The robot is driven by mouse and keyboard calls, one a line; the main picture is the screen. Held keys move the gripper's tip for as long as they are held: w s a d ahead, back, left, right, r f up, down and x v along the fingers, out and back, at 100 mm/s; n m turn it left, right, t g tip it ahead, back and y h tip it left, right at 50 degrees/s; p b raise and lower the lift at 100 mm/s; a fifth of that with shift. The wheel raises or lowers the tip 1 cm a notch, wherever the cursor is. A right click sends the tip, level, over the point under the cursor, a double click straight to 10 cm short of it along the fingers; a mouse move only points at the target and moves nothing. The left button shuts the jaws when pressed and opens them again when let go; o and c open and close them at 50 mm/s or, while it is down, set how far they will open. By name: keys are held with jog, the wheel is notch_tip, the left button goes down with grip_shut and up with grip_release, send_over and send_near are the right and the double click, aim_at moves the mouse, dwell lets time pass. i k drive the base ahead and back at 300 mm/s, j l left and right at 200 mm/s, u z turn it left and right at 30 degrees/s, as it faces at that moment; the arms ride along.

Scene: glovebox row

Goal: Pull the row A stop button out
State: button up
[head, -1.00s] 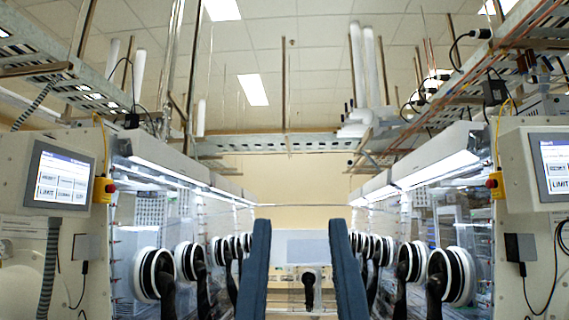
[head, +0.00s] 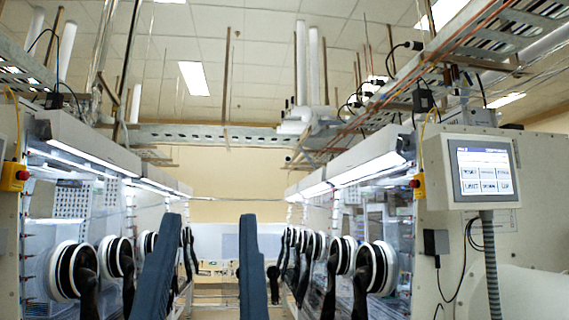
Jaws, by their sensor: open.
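Two red stop buttons on yellow boxes show in the head view. One red button (head: 22,175) is at the far left edge, on the end of the left glovebox row. The other red button (head: 414,183) is right of centre, on the end of the right row, beside a touch screen. I cannot read a label that tells which is row A. Both are too small to tell whether they are pressed in or out. My gripper is not in view.
Two upright blue panels, perhaps chair backs (head: 160,268) (head: 250,262), stand in the aisle between the rows. Round glove ports with dark gloves (head: 374,268) line both sides. The touch screen (head: 484,172) juts out at right, with a ribbed hose below it.

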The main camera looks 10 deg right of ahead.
aim_at(24, 175)
jog(key=u, duration=1.2)
